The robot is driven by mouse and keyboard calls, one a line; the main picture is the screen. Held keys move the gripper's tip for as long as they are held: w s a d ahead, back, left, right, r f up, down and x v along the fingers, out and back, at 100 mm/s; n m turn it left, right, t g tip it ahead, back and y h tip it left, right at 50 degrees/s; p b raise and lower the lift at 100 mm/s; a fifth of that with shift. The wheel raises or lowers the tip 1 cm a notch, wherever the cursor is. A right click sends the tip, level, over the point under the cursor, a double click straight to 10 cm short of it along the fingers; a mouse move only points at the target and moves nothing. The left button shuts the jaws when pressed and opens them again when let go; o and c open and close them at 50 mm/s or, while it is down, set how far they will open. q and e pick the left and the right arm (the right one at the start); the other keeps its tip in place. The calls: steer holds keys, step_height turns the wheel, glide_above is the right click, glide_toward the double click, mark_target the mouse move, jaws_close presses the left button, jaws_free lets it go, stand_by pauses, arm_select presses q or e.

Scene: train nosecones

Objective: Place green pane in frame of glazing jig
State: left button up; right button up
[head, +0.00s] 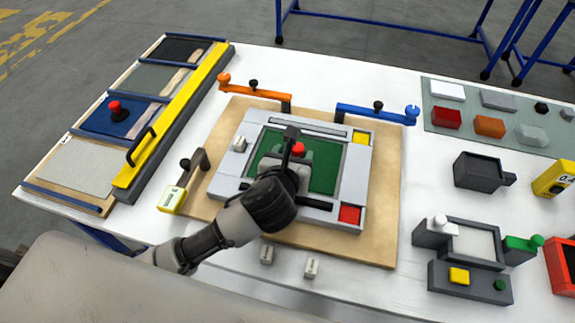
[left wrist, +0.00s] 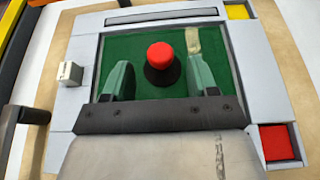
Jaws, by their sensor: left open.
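The green pane (head: 323,167) lies inside the grey frame of the glazing jig (head: 355,178), and its visible edges run along the frame's inner sides. The pane also shows in the left wrist view (left wrist: 213,70). A red knob on a black base (left wrist: 161,62) stands on the pane, and its top also shows in the head view (head: 298,148). My left gripper (left wrist: 162,82) is open, its two fingers apart on either side of the knob's base. Whether the fingers touch it I cannot tell. My right gripper is not in view.
An orange clamp arm (head: 255,91) and a blue one (head: 375,113) stand behind the jig. A rack with a yellow bar (head: 165,125) lies left. Small blocks (head: 490,127), a black bin (head: 480,172) and a small fixture (head: 470,265) stand right.

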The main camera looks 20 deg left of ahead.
arm_select(q)
steer(key=v, duration=0.5)
steer(key=shift+s+r, duration=0.15)
steer(key=shift+s, duration=0.2)
